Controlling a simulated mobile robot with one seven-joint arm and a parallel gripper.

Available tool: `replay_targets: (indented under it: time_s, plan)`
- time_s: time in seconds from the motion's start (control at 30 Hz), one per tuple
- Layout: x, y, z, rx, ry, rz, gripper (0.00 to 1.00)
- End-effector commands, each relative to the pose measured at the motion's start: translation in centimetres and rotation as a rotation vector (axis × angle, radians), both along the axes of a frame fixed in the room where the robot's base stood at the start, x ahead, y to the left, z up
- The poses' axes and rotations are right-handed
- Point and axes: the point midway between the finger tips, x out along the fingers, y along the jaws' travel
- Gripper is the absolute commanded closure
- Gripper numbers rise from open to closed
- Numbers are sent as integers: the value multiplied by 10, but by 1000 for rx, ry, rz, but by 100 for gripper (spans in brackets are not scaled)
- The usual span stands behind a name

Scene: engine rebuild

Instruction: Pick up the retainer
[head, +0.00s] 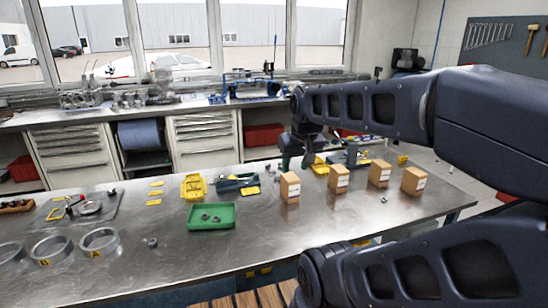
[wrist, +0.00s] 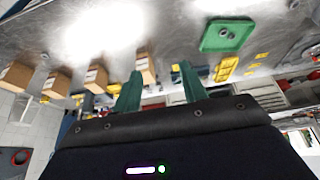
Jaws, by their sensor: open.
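I cannot tell for certain which part is the retainer. Small grey metal parts (head: 205,217) lie in a green tray (head: 222,226) at mid-table; tray and parts also show in the wrist view (wrist: 209,46). A single small metal part (head: 151,242) lies on the bare bench left of the tray, and another (head: 383,199) lies in front of the cardboard boxes. My gripper (head: 306,160) is above the bench, behind the leftmost box in the head view. Its two green fingers (wrist: 160,69) are apart with nothing between them.
Several cardboard boxes (head: 338,179) stand in a row to the right. A yellow tray (head: 193,187) and a dark toolbox-like holder (head: 231,183) sit behind the green tray. Large metal rings (head: 100,243) lie at the left. The front middle of the steel bench (head: 270,235) is clear.

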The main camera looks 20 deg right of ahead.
Motion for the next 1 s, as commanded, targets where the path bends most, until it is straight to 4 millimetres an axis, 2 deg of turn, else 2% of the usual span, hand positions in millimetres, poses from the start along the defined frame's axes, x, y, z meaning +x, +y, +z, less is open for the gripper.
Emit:
replay_targets:
  time_s: [0.33, 0.47, 0.67, 0.87, 1.0]
  plan:
    - [1, -1, 0, 0, 1, -2, 47]
    - [13, -9, -1, 10, 7, -39, 47]
    - [51, -47, -7, 42, 27, -180, 47]
    - [89, -99, -20, 71, 44, -342, 47]
    - [110, -140, -34, 87, 54, -459, 47]
